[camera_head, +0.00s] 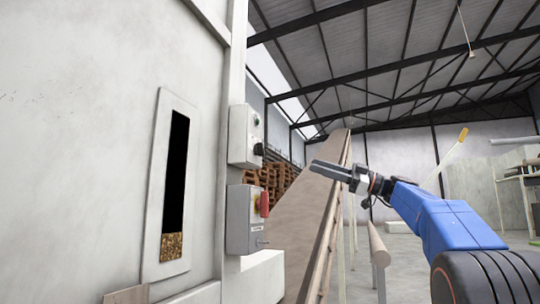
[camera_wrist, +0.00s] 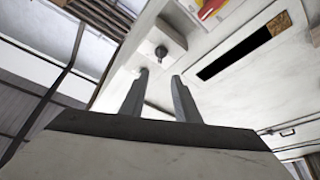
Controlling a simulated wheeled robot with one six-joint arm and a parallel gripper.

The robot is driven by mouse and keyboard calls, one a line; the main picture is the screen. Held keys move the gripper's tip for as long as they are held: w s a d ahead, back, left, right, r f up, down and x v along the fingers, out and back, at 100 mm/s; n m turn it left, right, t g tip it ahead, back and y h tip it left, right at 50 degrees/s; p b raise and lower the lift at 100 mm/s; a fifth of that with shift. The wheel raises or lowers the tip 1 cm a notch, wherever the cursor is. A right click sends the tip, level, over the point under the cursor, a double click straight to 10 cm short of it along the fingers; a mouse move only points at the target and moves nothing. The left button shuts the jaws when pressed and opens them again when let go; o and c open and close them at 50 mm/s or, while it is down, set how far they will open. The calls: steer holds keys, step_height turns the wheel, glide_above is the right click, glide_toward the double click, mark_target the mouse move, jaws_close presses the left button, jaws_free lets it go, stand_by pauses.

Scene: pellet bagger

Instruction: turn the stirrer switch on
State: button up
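Two grey switch boxes hang on the machine's column in the head view. The upper box (camera_head: 240,136) bears a black knob (camera_head: 258,149) and a small round lamp or button above it. Labels are too small to read, so I cannot tell which is the stirrer switch. My gripper (camera_head: 314,166) is right of the boxes, pointing at them. In the wrist view its fingers (camera_wrist: 160,76) are apart and empty, with a dark knob (camera_wrist: 161,52) beyond the tips, apparently untouched.
The machine wall has a tall window (camera_head: 172,190) with pellets at its bottom; it also shows in the wrist view (camera_wrist: 234,53). A sloping conveyor (camera_head: 312,215) rises behind my gripper. Stacked pallets (camera_head: 275,178) stand behind it. The space between boxes and gripper looks clear.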

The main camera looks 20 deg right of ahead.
mark_target(260, 149)
steer(key=x, duration=1.7)
jaws_close()
